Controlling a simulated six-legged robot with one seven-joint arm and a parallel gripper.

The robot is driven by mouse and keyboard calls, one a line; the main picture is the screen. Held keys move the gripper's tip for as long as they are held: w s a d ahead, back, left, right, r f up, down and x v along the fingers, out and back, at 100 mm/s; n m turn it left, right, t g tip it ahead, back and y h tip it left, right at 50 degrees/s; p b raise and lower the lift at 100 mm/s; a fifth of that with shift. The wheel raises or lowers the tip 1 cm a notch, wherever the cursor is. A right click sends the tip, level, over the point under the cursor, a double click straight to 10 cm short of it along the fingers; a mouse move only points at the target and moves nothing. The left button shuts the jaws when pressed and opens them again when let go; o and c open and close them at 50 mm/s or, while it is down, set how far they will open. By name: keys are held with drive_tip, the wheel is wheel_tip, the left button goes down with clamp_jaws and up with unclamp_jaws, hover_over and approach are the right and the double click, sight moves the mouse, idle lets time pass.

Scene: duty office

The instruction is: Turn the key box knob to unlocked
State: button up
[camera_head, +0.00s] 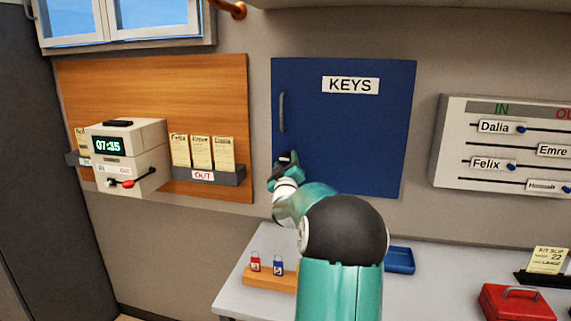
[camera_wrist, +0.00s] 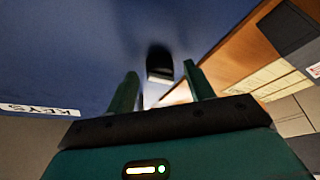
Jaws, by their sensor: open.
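The blue key box (camera_head: 350,135) hangs on the wall with a "KEYS" label; its blue door face fills much of the wrist view (camera_wrist: 75,55). A dark knob (camera_wrist: 160,62) with a pale lower edge stands out from the door in the wrist view. My gripper (camera_head: 286,163) is at the door's lower left, below the door's grey handle (camera_head: 282,112). In the wrist view my gripper (camera_wrist: 161,78) is open, with one finger to each side of the knob. I cannot tell whether they touch it. The lock marking is not readable.
A wooden board (camera_head: 215,95) with a time clock (camera_head: 125,150) and card racks is left of the box. An IN/OUT board (camera_head: 450,145) is at right.

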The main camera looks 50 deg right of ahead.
drive_tip(key=shift+w+d, duration=0.15)
drive_tip(key=shift+c, duration=0.4)
drive_tip(key=c, duration=0.9)
